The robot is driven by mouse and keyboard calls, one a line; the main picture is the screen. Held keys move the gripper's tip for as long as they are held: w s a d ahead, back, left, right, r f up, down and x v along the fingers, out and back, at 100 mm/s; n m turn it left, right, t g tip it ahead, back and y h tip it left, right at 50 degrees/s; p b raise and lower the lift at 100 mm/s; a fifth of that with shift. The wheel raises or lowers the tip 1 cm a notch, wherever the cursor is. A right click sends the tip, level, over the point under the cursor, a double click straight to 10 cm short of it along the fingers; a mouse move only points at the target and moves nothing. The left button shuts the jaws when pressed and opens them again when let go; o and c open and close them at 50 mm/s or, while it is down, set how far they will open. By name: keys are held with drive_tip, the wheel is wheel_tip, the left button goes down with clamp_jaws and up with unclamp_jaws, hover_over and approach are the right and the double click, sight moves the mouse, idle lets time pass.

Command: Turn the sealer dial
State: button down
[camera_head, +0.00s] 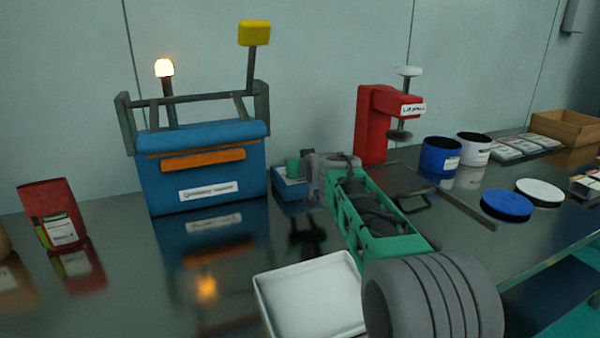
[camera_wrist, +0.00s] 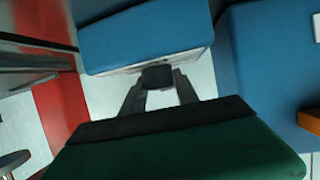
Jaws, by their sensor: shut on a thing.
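The sealer is a small blue box (camera_head: 289,193), partly hidden behind my gripper, to the right of the large blue machine. In the wrist view its blue top (camera_wrist: 145,38) fills the upper middle, with a pale front face below it. The dial (camera_wrist: 157,75) is a small dark knob at that front face. My gripper (camera_wrist: 159,84) has its two grey fingers on either side of the dial and is shut on it. In the head view the dial is hidden and the fingertips are hard to make out.
The large blue machine (camera_head: 203,172) with an orange bar and lit lamp stands close on the left. A red press (camera_head: 372,125) stands behind right. A white tray (camera_head: 262,290) is at the front. Tubs (camera_head: 440,158) and lids (camera_head: 507,205) lie right, a red pouch (camera_head: 50,212) left.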

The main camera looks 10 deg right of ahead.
drive_tip(key=m+h, duration=0.1)
drive_tip(key=m+h+p, duration=0.1)
drive_tip(key=h, duration=0.1)
drive_tip(key=shift+a+r+m, duration=0.1)
drive_tip(key=shift+a+m, duration=0.2)
drive_tip(key=shift+m, duration=0.1)
drive_tip(key=m+g+h+p, duration=0.1)
drive_tip(key=m+h+p, duration=0.1)
drive_tip(key=h+p, duration=0.1)
drive_tip(key=shift+r+m, duration=0.15)
drive_tip(key=shift+m, duration=0.15)
drive_tip(key=m+g+h+p, duration=0.1)
drive_tip(key=m+h+p, duration=0.1)
drive_tip(key=p, duration=0.1)
drive_tip(key=shift+d, duration=0.15)
drive_tip(key=shift+m+g+h+p, duration=0.4)
drive_tip(key=shift+h+p, duration=0.05)
drive_tip(key=shift+h, duration=0.05)
drive_tip(key=shift+d+f, duration=0.1)
drive_tip(key=shift+f, duration=0.1)
drive_tip(key=c, duration=0.9)
unclamp_jaws()
drive_tip(key=shift+c, duration=0.2)
